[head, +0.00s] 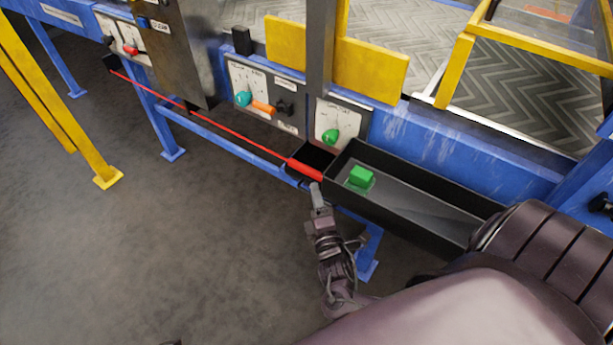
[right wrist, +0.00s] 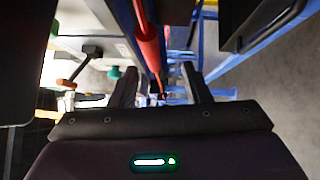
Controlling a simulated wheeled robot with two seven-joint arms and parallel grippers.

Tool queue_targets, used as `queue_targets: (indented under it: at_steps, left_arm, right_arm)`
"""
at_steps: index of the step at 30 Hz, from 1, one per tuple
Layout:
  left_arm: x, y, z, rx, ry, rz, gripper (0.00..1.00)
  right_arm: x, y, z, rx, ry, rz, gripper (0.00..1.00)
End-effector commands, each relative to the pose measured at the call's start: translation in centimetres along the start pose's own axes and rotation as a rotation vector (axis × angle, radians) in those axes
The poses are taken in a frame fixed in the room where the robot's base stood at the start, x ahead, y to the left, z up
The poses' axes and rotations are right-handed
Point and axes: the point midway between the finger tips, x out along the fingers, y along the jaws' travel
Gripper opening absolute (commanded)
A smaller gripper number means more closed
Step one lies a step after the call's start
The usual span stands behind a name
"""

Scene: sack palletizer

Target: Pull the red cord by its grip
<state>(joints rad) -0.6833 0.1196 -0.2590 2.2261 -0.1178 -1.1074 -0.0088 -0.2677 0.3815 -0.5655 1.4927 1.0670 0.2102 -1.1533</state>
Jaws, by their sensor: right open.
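The red cord (head: 220,127) runs along the front of the blue frame, sloping from a bracket at the far left down to the right. Its thick red grip (head: 305,169) is at the right end, beside the black tray. My right gripper (head: 317,192) is just below and in front of the grip in the head view. In the right wrist view the jaws (right wrist: 160,88) are open, and the red grip (right wrist: 148,45) shows ahead, roughly in line with the gap between the fingers. I cannot tell whether they touch it. My left gripper is not in view.
A black tray (head: 420,235) holding a green block (head: 361,176) is right of the grip. Panels with a teal knob (head: 243,99), an orange handle (head: 263,107) and a green knob (head: 330,136) are above the cord. The floor (head: 150,250) in front is free.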

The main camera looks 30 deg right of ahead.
Motion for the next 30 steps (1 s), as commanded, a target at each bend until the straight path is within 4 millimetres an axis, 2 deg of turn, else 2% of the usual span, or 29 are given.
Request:
queue_targets:
  at_steps: [7,15,21,30]
  left_arm:
    - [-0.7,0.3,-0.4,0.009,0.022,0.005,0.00]
    - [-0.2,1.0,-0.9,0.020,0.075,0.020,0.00]
    - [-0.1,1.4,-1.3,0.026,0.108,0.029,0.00]
    - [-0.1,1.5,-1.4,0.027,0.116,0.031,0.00]
  right_arm:
    - [0.8,0.8,0.0,-0.031,-0.014,0.052,0.43]
    - [5.0,1.0,0.0,-0.030,-0.014,0.052,0.43]
    - [7.2,1.1,0.1,-0.031,-0.013,0.050,0.43]
    - [7.8,1.1,0.1,-0.030,-0.012,0.048,0.43]
